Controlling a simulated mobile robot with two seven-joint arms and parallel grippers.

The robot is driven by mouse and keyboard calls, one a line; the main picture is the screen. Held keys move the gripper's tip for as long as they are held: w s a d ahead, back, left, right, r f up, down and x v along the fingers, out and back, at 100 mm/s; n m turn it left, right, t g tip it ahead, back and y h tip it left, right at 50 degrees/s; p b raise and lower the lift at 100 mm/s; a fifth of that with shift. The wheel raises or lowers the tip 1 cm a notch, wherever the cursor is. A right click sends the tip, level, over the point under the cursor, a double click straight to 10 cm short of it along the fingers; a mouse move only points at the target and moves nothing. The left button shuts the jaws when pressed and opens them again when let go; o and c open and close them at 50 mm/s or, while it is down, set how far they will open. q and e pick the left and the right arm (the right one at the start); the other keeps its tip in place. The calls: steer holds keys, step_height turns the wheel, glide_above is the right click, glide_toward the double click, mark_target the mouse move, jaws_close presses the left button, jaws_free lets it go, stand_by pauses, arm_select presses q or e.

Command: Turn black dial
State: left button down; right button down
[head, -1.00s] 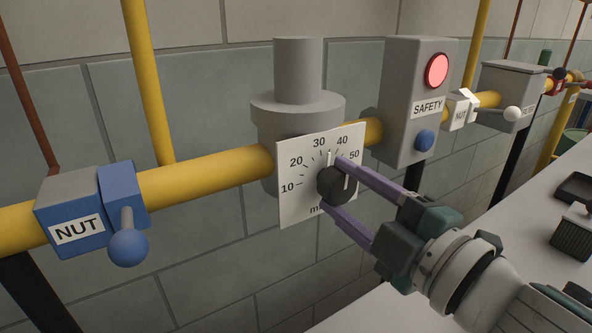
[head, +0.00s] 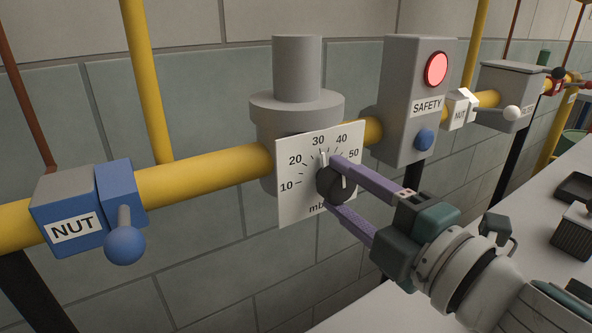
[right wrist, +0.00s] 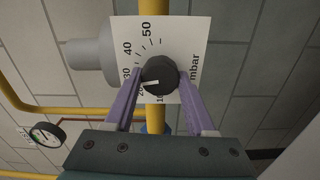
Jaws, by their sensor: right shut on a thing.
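The black dial (head: 334,186) sits on a white scale plate (head: 292,206) marked 10 to 50 mbar, on the front of a grey regulator on the yellow pipe. My right gripper (head: 334,182) is shut on the dial, one purple finger above it and one below. In the right wrist view the dial (right wrist: 160,75) lies between the two fingers (right wrist: 158,88), and its white mark points between 20 and 30. My left gripper is in neither view.
A blue valve labelled NUT (head: 124,245) is on the pipe at left. A grey SAFETY box (head: 403,130) with a red lamp (head: 437,69) and blue knob (head: 424,139) stands close to the right. A pale bench (head: 520,215) lies at lower right.

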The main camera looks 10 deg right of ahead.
steer(key=shift+c, duration=1.2)
jaws_free()
steer(key=v, duration=1)
steer(key=shift+r, duration=0.1)
